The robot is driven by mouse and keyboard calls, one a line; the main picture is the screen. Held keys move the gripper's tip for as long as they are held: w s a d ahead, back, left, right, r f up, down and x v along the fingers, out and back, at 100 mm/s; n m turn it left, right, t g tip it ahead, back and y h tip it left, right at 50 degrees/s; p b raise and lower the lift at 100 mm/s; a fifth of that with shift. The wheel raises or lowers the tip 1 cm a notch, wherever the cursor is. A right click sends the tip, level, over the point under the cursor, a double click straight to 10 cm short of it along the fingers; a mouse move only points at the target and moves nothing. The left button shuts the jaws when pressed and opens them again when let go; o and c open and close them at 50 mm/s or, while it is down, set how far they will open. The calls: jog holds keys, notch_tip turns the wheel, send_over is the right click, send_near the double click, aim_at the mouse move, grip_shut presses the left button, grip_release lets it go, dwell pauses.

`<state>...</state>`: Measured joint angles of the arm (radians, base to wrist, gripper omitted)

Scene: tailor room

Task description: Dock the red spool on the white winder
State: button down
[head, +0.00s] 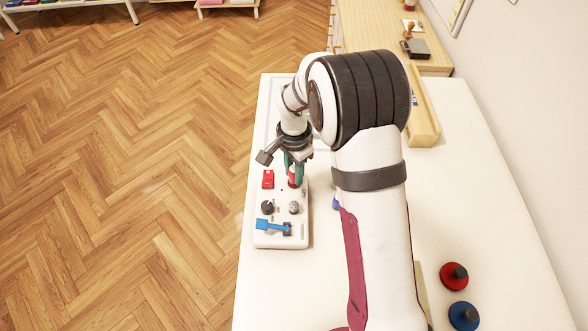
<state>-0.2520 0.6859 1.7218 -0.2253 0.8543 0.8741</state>
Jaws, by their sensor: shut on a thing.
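The white winder (262,241) is a long white panel on the left part of the white table. My gripper (294,172), with green fingers, points down over its far part. It is shut on a small red thing that looks like the red spool (292,181), held roughly upright. The fingers hide part of the spool. I cannot tell whether its lower end touches the winder. The winder also carries a red switch block (268,179), a dark knob (267,207), a grey knob (294,208) and a blue lever (271,226).
A red round piece with a black knob (454,276) and a similar blue one (464,317) stand at the table's near right. A blue thing (336,203) is partly hidden by my arm. A wooden tray (422,115) lies at the far right. The white table (500,215) is clear at right.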

jog(key=shift+f, duration=0.35)
jog(key=c, duration=0.9)
grip_release()
jog(key=shift+r, duration=0.1)
notch_tip(320, 180, up, 11)
jog(key=shift+f, duration=0.1)
